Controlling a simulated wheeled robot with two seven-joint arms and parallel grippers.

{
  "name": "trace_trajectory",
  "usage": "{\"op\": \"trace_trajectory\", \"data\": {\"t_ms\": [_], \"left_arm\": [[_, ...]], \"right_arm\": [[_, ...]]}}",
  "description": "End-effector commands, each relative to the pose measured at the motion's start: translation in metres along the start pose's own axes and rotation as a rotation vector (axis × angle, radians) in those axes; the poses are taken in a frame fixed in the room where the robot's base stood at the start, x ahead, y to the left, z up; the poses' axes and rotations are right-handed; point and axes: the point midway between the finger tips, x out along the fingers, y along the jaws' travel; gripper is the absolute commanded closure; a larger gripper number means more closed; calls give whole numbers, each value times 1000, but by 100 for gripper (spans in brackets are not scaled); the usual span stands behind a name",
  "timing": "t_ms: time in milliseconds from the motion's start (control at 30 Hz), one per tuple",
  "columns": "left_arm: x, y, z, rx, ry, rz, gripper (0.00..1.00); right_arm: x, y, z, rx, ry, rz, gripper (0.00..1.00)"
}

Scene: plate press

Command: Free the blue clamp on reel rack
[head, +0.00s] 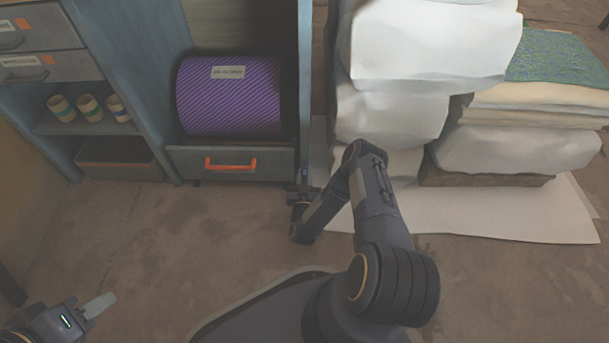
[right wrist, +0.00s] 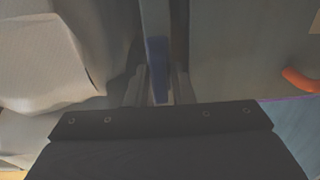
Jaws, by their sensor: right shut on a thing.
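The blue clamp (right wrist: 157,62) shows in the right wrist view as a dark blue upright bar on the edge of the reel rack. My right gripper (right wrist: 158,90) has a finger on each side of it and is shut on it. In the head view my right gripper (head: 303,190) is at the lower right post of the reel rack (head: 305,60), and it largely hides the clamp there. A purple striped reel (head: 230,97) sits in the rack. My left gripper (head: 98,305) is low at the left over the floor, away from the rack; its finger gap is not clear.
A drawer with an orange handle (head: 230,166) is below the reel. Shelves with small rolls (head: 90,108) and a brown bin (head: 118,158) stand left. White wrapped bundles (head: 425,45) are stacked close on the right. The floor (head: 150,230) in front is clear.

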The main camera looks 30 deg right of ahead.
Motion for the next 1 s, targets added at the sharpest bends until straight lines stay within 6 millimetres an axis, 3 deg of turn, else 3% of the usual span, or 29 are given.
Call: {"op": "trace_trajectory", "data": {"t_ms": [467, 1000], "left_arm": [[-4, 2, -2, 0, 0, 0, 64], [-18, 8, -9, 0, 0, 0, 64]], "right_arm": [[0, -1, -2, -79, 1, -2, 100], [0, -4, -1, -538, 3, -4, 100]]}}
